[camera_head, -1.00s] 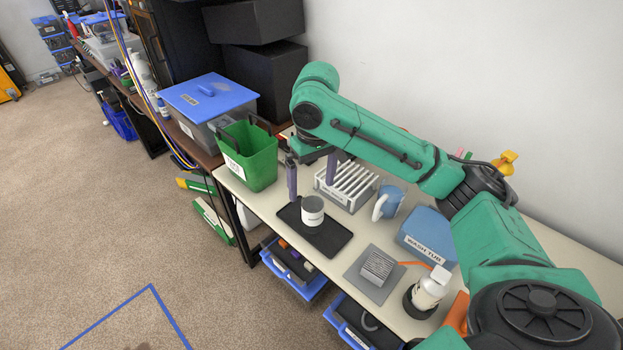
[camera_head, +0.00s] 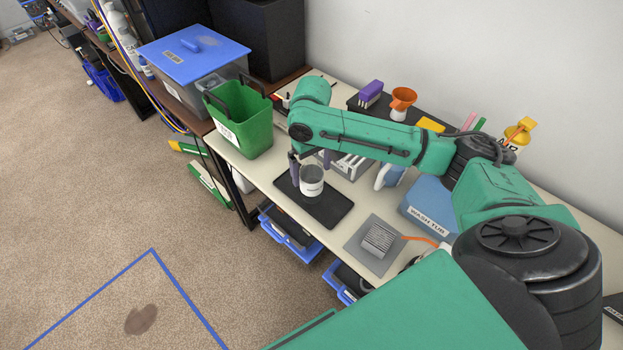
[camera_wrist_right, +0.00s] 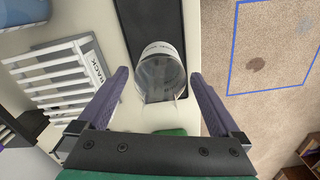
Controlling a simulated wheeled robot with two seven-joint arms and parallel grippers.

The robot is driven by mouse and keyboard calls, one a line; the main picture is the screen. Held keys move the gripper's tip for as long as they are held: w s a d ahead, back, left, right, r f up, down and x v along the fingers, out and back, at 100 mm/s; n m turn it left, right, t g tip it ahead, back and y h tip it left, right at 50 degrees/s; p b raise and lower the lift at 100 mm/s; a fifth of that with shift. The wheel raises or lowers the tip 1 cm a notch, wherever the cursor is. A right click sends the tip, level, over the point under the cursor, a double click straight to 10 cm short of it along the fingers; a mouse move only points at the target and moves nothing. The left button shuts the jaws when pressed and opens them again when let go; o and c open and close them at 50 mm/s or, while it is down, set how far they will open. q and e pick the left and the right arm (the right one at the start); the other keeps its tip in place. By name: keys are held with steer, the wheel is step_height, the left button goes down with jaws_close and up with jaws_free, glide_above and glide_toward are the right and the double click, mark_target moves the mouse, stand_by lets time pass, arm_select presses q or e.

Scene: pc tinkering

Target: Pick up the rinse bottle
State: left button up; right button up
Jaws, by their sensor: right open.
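The rinse bottle is mostly hidden behind my right arm in the head view. Only its orange spout (camera_head: 421,239) and a little white at its top show. My right gripper (camera_head: 310,163) is open, with purple fingers, at a clear beaker-like cup with a white label band (camera_head: 312,181). The cup stands on a black mat (camera_head: 325,211). In the right wrist view the cup (camera_wrist_right: 161,72) appears between the open fingers (camera_wrist_right: 158,85), with gaps on both sides. The gripper is well to the left of the bottle. My left gripper is not in view.
A white rack (camera_head: 352,166) stands just behind the cup. A green bin (camera_head: 243,122) stands at the left end.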

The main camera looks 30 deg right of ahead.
steer(key=shift+f, duration=0.25)
steer(key=shift+c, duration=0.9)
steer(key=c, duration=1.3)
